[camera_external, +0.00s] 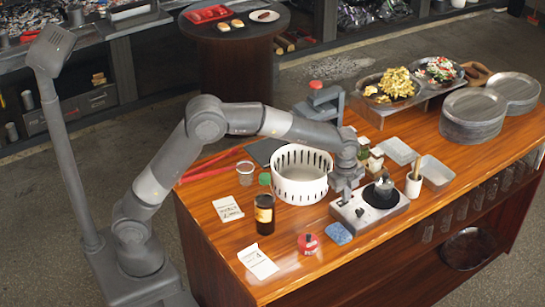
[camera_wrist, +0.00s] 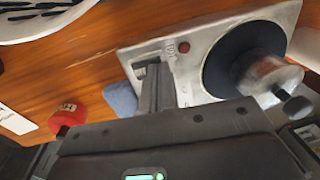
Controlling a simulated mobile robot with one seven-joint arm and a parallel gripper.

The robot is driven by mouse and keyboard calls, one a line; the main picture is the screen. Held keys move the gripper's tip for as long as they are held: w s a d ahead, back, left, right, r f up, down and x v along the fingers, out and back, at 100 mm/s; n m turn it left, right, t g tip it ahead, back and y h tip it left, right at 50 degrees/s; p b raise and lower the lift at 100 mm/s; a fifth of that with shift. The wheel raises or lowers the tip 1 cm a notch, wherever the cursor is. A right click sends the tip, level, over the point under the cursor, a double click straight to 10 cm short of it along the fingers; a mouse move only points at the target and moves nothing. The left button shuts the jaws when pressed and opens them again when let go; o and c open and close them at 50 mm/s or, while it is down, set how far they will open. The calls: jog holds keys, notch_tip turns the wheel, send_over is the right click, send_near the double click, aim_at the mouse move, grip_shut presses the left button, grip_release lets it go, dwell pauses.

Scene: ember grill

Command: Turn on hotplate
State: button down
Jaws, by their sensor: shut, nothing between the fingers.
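The hotplate (camera_external: 398,207) is a small silver box with a round black plate, standing on the wooden table in front of the white basket. A small metal pot (camera_wrist: 268,75) with a dark knob is on the black plate (camera_wrist: 222,50); it also shows in the external view (camera_external: 384,185). My gripper (camera_external: 346,198) is shut and empty, pointing down over the left part of the hotplate (camera_wrist: 278,17). In the wrist view its fingertips (camera_wrist: 154,78) are at a small recessed control that they partly hide. I cannot tell whether they touch it. A dark red round spot (camera_wrist: 183,47) is beside the control.
The white slotted basket (camera_external: 300,180) is just behind and left of my gripper. A dark bottle (camera_external: 264,214), a red round item (camera_external: 308,244) and a blue sponge (camera_external: 338,233) are nearby. A cup with a brush (camera_external: 413,184) and metal trays (camera_external: 435,172) stand to the right.

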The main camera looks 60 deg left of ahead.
aim_at(340, 202)
jog(key=shift+s+f, duration=0.1)
jog(key=shift+s, duration=0.7)
jog(key=shift+r, duration=0.2)
notch_tip(340, 202, up, 14)
jog(key=s, duration=0.1)
jog(key=shift+s, duration=0.3)
jog(key=shift+f, duration=0.1)
jog(key=shift+w+a, duration=0.1)
jog(key=shift+w, duration=0.6)
